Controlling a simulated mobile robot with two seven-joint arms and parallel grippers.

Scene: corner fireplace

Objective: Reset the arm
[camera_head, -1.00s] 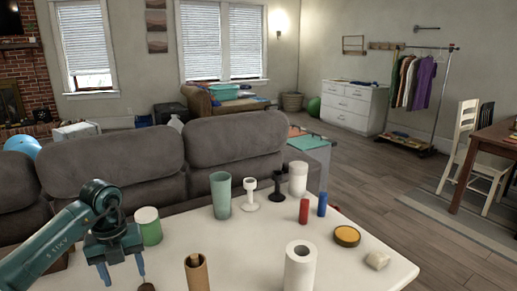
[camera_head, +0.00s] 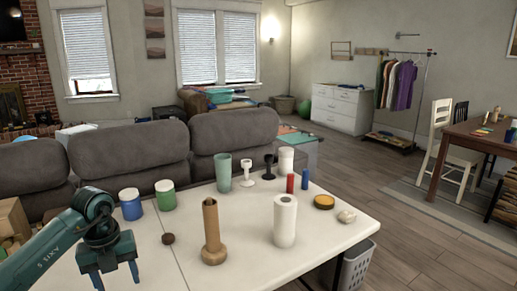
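My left arm comes in from the lower left in the head view. Its gripper (camera_head: 117,278) points down over the left part of the white table (camera_head: 330,243). The two fingers are apart, with nothing seen between them. The fingertips are close to the bottom edge of the picture. My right arm and gripper are not in view.
On the table are a blue jar (camera_head: 131,204), a green jar (camera_head: 165,195), a brown disc (camera_head: 168,239), a brown holder with a tube (camera_head: 212,235), a paper roll (camera_head: 285,221) and several smaller items. A grey sofa (camera_head: 130,155) stands behind.

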